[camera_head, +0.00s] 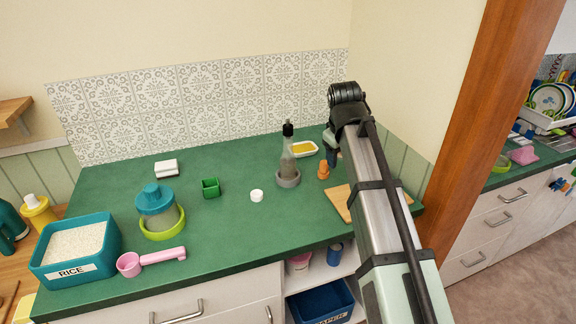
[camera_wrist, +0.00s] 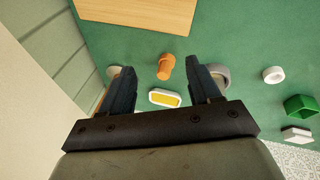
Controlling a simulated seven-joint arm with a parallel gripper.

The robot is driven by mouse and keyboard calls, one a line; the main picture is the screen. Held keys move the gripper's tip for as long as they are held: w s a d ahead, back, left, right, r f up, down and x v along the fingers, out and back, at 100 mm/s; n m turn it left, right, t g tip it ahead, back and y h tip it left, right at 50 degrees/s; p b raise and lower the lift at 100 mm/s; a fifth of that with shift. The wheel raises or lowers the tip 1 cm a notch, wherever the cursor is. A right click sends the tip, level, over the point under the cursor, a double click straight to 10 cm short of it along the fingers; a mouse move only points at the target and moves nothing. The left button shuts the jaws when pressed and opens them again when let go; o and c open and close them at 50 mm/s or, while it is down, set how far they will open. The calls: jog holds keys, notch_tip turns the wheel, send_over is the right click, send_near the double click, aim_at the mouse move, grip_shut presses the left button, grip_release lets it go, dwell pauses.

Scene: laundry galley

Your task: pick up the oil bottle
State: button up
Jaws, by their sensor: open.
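The oil bottle (camera_head: 289,158) looks like a clear, tapering bottle with a black top. It stands upright on the green counter, its lower end in or behind a grey ring-shaped holder (camera_head: 288,178). In the wrist view, part of the grey ring (camera_wrist: 223,74) shows beside my right-hand finger, which hides the rest; I cannot make out the bottle there. My gripper (camera_wrist: 160,72) is open and empty, pointing down over the counter. In the head view it is mostly hidden by my arm, to the right of the bottle.
Between my fingers in the wrist view lie an orange piece (camera_wrist: 166,67) and a white dish with yellow contents (camera_wrist: 165,98). A wooden board (camera_head: 339,203) lies near the right front. A white cap (camera_head: 256,195) and green cup (camera_head: 210,187) stand left of the bottle. The tiled wall (camera_head: 200,100) is behind.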

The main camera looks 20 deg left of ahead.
aim_at(291, 136)
jog(key=a+r+g+y, duration=0.2)
jog(key=a+r+y, duration=0.1)
jog(key=a+r, duration=0.8)
jog(key=shift+y, duration=0.3)
jog(key=x, duration=0.7)
jog(key=shift+s+a+f, duration=0.1)
jog(key=shift+s+f, duration=0.05)
jog(key=shift+f, duration=0.15)
jog(key=shift+a+x, duration=0.2)
jog(key=shift+x, duration=1.15)
jog(key=shift+a+x, duration=0.25)
jog(key=shift+x, duration=1.1)
jog(key=shift+s+r, duration=0.1)
jog(key=shift+r, duration=0.05)
grip_shut()
